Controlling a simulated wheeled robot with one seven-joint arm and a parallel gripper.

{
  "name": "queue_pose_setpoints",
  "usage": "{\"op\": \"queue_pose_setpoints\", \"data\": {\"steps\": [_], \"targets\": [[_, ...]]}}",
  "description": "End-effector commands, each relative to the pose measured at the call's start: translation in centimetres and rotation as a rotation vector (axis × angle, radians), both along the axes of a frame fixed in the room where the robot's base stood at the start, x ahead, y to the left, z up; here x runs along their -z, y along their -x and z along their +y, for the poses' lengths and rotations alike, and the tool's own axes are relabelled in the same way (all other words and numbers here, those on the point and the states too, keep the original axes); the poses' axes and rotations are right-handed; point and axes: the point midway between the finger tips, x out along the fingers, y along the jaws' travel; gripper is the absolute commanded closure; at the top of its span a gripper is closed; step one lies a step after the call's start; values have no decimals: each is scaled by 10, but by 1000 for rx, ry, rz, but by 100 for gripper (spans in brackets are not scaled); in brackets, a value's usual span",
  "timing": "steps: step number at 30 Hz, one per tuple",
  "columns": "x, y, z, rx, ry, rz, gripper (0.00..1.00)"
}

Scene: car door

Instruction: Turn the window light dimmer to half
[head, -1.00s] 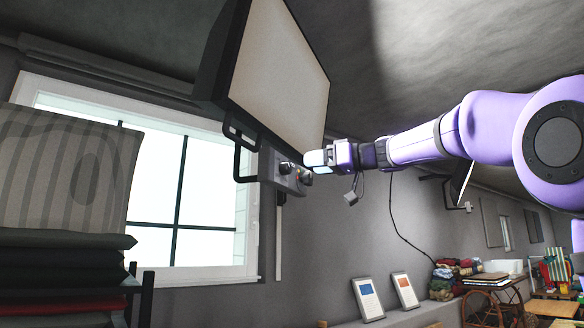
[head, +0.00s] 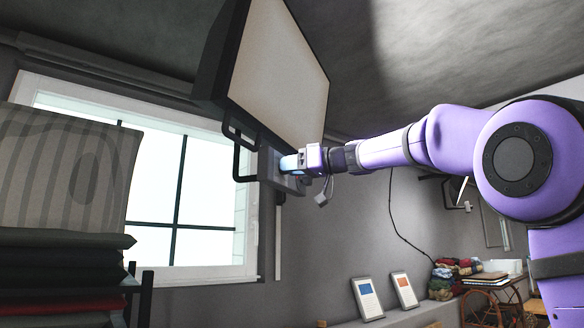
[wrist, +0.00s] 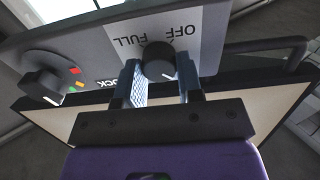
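The dimmer knob (wrist: 158,62) is round and dark with a pale pointer line. It sits on a white label printed OFF and FULL, which reads upside down in the wrist view. My gripper (wrist: 162,75) is open, with one finger on each side of this knob. I cannot tell whether either finger touches it. In the head view my gripper (head: 290,163) is at the grey control panel (head: 268,170) below the large light panel (head: 280,75), and it hides the knobs there.
A second knob (wrist: 42,86) with red, yellow and green marks sits beside the dimmer, near the partly covered word LOCK. A dark bar handle (wrist: 268,47) is on the other side. A bright window (head: 185,190) is behind, and stacked cushions (head: 60,265) stand at the left.

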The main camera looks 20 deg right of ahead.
Motion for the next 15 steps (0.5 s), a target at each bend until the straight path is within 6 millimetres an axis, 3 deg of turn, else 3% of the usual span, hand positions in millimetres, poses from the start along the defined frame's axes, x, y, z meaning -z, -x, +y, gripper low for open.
{"op": "queue_pose_setpoints", "data": {"steps": [15], "targets": [[0,0,-1,1,-64,69,90]]}}
